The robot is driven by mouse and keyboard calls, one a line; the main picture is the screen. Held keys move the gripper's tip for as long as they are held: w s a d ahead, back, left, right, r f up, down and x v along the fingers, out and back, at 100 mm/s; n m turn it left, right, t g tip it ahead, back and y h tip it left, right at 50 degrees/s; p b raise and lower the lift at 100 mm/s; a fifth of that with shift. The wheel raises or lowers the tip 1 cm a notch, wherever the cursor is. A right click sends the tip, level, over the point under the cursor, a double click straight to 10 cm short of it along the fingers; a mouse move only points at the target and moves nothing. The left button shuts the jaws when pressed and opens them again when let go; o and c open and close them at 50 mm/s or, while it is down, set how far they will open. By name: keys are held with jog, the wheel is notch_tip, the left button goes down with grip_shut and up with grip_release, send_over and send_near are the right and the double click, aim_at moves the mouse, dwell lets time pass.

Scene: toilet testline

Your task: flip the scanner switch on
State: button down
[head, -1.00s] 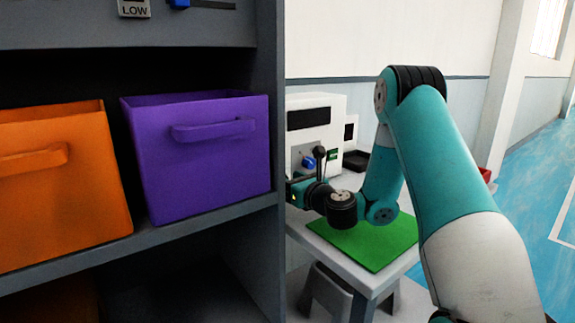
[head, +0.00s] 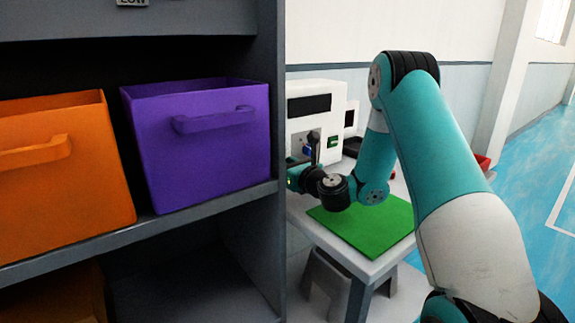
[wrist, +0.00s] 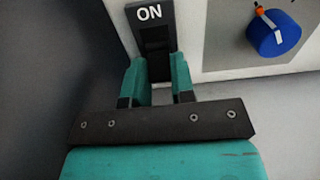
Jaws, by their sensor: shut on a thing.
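The scanner is a white machine (head: 328,92) on the table in the head view, with a dark screen on its front. Its black switch (wrist: 156,64) sits under an ON label (wrist: 149,14) in the wrist view. My gripper (wrist: 157,75) has its two teal fingers on either side of the switch and is shut on it. In the head view my gripper (head: 295,177) is at the scanner's lower left front, partly hidden by the shelf's edge. The switch itself is hidden there. Which way the switch is tilted I cannot tell.
A blue knob (wrist: 273,33) is right of the switch. A grey shelf (head: 200,204) with a purple bin (head: 200,160) and an orange bin (head: 60,175) stands close on the left. A green mat (head: 370,232) lies on the table in front of the scanner.

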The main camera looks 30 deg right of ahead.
jog(key=shift+s+r+g+p, duration=0.1)
jog(key=shift+r+g+p, duration=0.75)
jog(key=shift+p, duration=3.7)
jog(key=g+p, duration=0.3)
jog(key=p, duration=0.8)
jog(key=r+g+p, duration=0.1)
jog(key=g+p, duration=0.2)
jog(key=p, duration=0.7)
jog(key=shift+w+p, duration=0.2)
jog(key=shift+p, duration=0.15)
jog(key=shift+g, duration=0.25)
jog(key=c, duration=1)
grip_release()
jog(key=shift+o, duration=0.2)
